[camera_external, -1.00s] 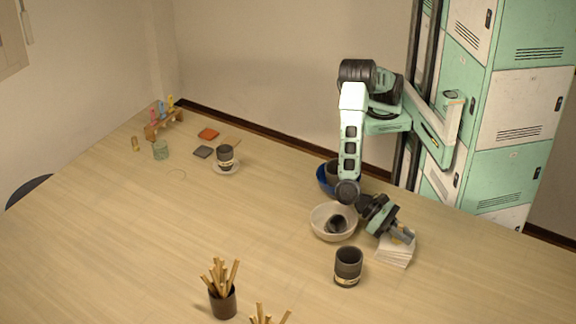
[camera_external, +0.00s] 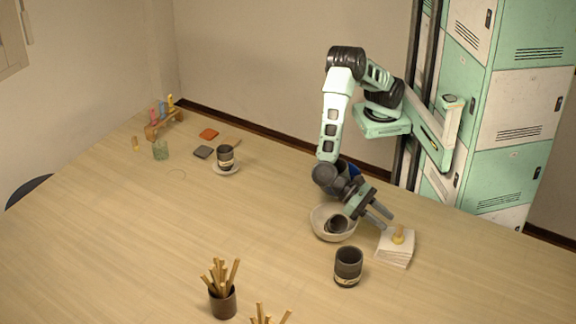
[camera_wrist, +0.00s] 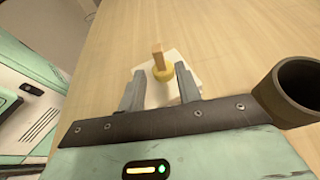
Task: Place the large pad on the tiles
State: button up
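The large pad, a yellow round piece with a short wooden handle, stands upright on top of the tiles (camera_external: 395,254), a stack of white squares at the right of the table. Its handle and yellow base show in the external view (camera_external: 398,235) and in the wrist view (camera_wrist: 162,75). My gripper (camera_external: 387,221) is open and empty, just behind and left of the pad and apart from it. In the wrist view its two fingers (camera_wrist: 160,72) are spread, with the pad beyond their tips. A smaller yellow-tan piece (camera_external: 135,144) stands far left.
A pale bowl (camera_external: 323,231) with a dark cup tipped inside sits under my gripper. Another dark cup (camera_external: 348,267) stands in front of the tiles. The table's middle is clear.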

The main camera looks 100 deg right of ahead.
jog(key=v, duration=0.3)
jog(key=shift+w+d+r, duration=0.2)
jog(key=s+d+n+t+h, duration=0.2)
jog(key=d+n, duration=0.3)
jog(key=d, duration=0.6)
jog(key=s+d+n+t+h, duration=0.2)
jog(key=d+n+t+h, duration=0.2)
jog(key=d, duration=0.7)
jog(key=s+d+n+t+h, duration=0.3)
jog(key=d+n, duration=0.4)
jog(key=d, duration=0.5)
jog(key=shift+f+n+t, duration=0.15)
jog(key=shift+n+t, duration=0.15)
jog(key=shift+n, duration=0.1)
jog(key=shift+d, duration=0.1)
